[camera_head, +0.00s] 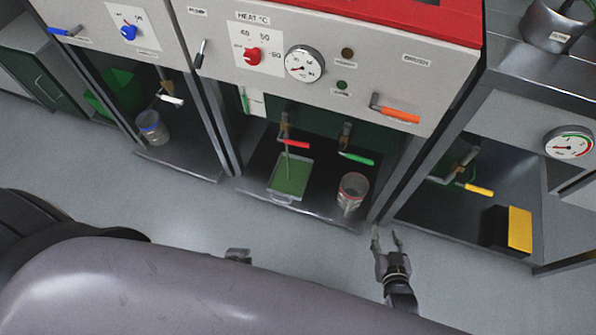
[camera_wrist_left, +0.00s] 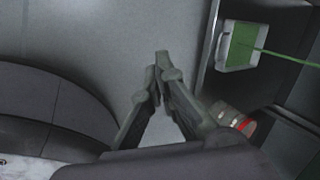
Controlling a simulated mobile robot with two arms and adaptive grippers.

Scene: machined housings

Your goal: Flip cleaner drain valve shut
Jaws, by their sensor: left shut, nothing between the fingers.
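The middle cabinet under the red top has two drain valves in its lower bay, one with a red lever (camera_head: 296,143) and one with a green lever (camera_head: 357,158). A thin green stream falls from the red-lever valve into a tray of green liquid (camera_head: 289,177). The tray and stream also show in the left wrist view (camera_wrist_left: 241,45). My left gripper (camera_wrist_left: 160,62) is shut and empty, apart from the tray; in the head view only a small part (camera_head: 238,255) shows beyond my arm. My right gripper (camera_head: 386,238) is open and empty, in front of the bay.
A jar (camera_head: 352,192) stands right of the tray. The left bay holds a white-lever valve (camera_head: 171,99) and another jar (camera_head: 152,127). The right bay has a yellow-lever valve (camera_head: 478,189) and a yellow-black box (camera_head: 518,230). An orange lever (camera_head: 398,114) sits on the front panel. The floor ahead is clear.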

